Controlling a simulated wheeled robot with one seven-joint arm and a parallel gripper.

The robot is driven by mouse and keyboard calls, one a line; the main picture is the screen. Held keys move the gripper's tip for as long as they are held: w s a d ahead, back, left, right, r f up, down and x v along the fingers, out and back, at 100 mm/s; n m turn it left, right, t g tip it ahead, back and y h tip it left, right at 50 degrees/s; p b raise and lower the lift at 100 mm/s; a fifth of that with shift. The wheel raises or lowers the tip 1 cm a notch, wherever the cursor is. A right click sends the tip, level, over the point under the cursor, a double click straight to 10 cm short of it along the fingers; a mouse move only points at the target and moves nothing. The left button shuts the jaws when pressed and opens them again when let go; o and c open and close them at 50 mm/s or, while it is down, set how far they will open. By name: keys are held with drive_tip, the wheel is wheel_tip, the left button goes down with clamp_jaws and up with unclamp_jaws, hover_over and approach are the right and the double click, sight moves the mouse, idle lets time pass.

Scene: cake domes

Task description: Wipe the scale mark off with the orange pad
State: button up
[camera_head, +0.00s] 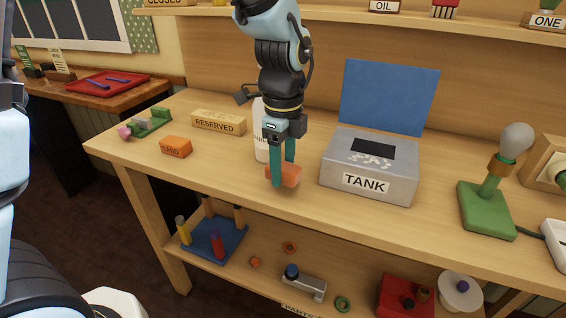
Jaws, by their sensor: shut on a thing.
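My gripper (283,181) points down over the front of the table and is shut on an orange pad (291,174). The fingers hide part of the pad, and I cannot tell whether it touches the tabletop. To its right stands a grey box labelled TANK (341,170), with a blue panel (388,98) upright at its back. A whitish, speckled scale mark (369,161) lies on the box's top, in front of a dark rectangle (374,148). The pad is apart from the mark. A second orange block (175,147), with lettering too small to read surely, lies at the left.
A white bottle (261,145) stands just behind my gripper, partly hidden. A RESERVED block (218,122) and a green holder (150,122) are at the left. A green lamp (486,211) stands right of the box. Bare tabletop (225,163) lies left of my gripper.

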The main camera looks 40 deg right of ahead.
drive_tip(key=shift+f+b, duration=0.55)
drive_tip(key=shift+f, duration=0.55)
drive_tip(key=o, duration=0.7)
drive_tip(key=shift+f, duration=0.15)
drive_tip(key=o, duration=0.6)
drive_tip(key=shift+r, duration=0.2)
drive_tip(key=shift+c, duration=0.3)
clamp_jaws()
